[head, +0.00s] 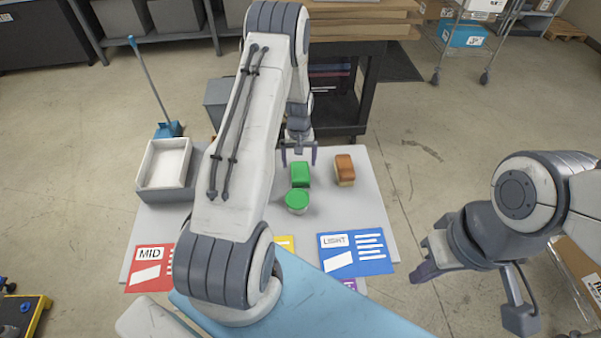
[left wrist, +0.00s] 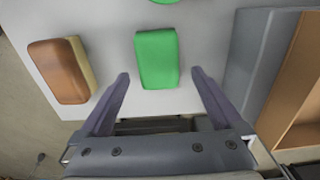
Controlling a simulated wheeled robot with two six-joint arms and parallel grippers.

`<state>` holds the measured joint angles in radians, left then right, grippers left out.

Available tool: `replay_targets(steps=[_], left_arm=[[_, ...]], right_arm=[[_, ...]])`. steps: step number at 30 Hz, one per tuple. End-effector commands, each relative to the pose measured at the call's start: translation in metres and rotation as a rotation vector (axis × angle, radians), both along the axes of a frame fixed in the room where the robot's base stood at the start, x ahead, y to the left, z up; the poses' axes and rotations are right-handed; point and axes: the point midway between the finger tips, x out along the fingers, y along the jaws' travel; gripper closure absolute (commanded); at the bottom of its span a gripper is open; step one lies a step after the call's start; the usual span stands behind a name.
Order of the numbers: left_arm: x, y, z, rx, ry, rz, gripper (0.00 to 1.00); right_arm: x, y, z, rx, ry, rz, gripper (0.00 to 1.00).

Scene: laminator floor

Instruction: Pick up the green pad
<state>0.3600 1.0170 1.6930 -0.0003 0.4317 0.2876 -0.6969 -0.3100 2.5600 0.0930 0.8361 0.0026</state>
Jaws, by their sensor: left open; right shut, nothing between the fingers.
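The green pad (head: 300,174) is a small rounded rectangular block lying on the light grey table. It also shows in the left wrist view (left wrist: 157,58), upper middle, ahead of the gap between my fingers. My left gripper (head: 299,163) is open and empty just behind the pad in the head view. In the left wrist view its two fingers (left wrist: 160,75) are spread on either side of the pad's near end, not visibly touching it. My right gripper (head: 424,272) is shut and empty off the table's right side.
A round green-topped thing (head: 297,201) stands in front of the pad, and a brown-and-cream block (head: 344,169) is right of it. A grey bin (head: 165,164) is at the left. Coloured cards, including a blue LIGHT card (head: 356,253), lie along the front. A dark cart stands behind.

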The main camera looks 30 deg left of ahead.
Motion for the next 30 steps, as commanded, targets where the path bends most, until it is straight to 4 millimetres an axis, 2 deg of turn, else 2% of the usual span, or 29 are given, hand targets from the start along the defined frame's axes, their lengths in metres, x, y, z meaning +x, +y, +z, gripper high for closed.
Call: replay_targets(steps=[8,13,22,23,27,29,30], left_arm=[[-0.002,-0.004,-0.025,-0.002,0.004,-0.001,0.00],[-0.001,-0.004,-0.046,-0.001,0.001,-0.001,0.00],[-0.001,-0.004,-0.052,0.000,0.000,-0.001,0.00],[-0.001,-0.004,-0.052,0.000,0.000,-0.001,0.04],[-0.001,-0.004,-0.052,0.000,0.000,-0.001,0.57],[-0.001,-0.004,-0.052,0.000,0.000,-0.001,0.79],[-0.001,-0.004,-0.052,0.000,0.000,-0.001,0.79]], right_arm=[[0.000,0.000,0.024,0.000,0.000,0.003,1.00],[0.000,0.000,0.029,0.000,0.000,0.005,1.00],[0.000,0.000,0.029,0.000,0.000,0.005,1.00],[0.000,0.000,0.029,0.000,0.000,0.005,1.00],[0.000,0.000,0.029,0.000,0.000,0.005,1.00],[0.000,0.000,0.029,0.000,0.000,0.005,1.00],[0.000,0.000,0.029,0.000,0.000,0.005,1.00]])
